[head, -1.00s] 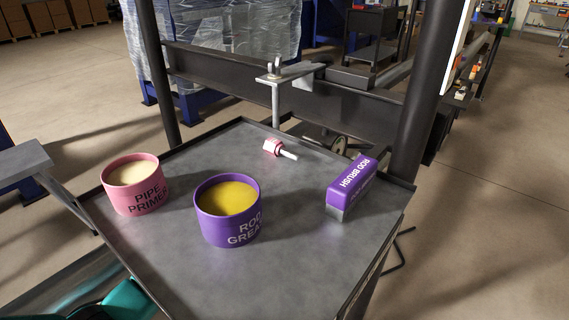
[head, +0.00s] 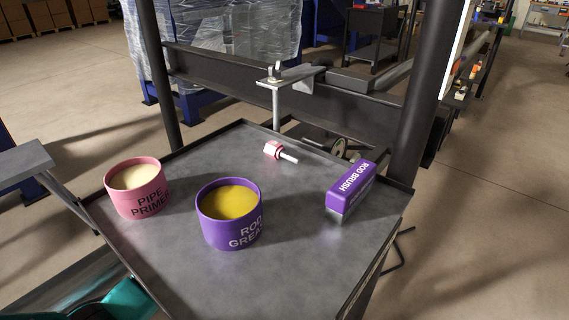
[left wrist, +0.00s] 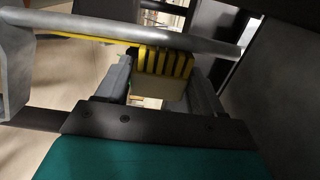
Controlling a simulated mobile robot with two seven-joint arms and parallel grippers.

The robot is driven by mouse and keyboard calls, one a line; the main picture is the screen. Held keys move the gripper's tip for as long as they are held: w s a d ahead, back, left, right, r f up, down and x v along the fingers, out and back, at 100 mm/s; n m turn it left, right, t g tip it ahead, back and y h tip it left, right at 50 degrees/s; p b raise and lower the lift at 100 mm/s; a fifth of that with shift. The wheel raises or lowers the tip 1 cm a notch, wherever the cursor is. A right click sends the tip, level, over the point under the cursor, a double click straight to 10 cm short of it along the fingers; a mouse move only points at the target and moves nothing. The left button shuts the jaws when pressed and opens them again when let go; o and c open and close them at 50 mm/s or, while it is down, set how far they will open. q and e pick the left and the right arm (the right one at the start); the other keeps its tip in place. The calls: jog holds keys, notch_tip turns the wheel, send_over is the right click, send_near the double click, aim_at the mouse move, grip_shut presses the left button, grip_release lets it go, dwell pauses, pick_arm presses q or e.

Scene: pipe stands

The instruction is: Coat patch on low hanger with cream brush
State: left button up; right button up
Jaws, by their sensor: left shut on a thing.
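In the left wrist view my left gripper (left wrist: 165,92) is shut on the cream brush (left wrist: 160,90), a pale block between the two grey fingers. A band of yellow and black stripes (left wrist: 164,62) shows just beyond the block, against a grey pipe (left wrist: 120,33) crossing the view. I cannot tell whether the brush touches the pipe, or which surface bears the patch. In the head view only a teal part of my left arm shows at the bottom left; its gripper is out of that frame. My right gripper is in neither view.
A dark tray (head: 285,270) holds a pink pipe primer pot (head: 135,190), a purple rod grease pot (head: 228,215), a small pink-and-white item (head: 275,150) and a purple rod brush block (head: 350,187). Dark posts (head: 408,130) rise by the tray. A grey bracket (head: 290,77) stands behind it.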

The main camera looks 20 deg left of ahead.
pick_arm(q)
notch_tip(320, 180, down, 3)
jog(key=shift+w+a+r+b, duration=0.1)
jog(key=shift+b, duration=0.8)
dwell(0.5)
jog(key=shift+s+d+p, duration=0.35)
jog(key=shift+d+p, duration=0.2)
jog(key=shift+d, duration=0.35)
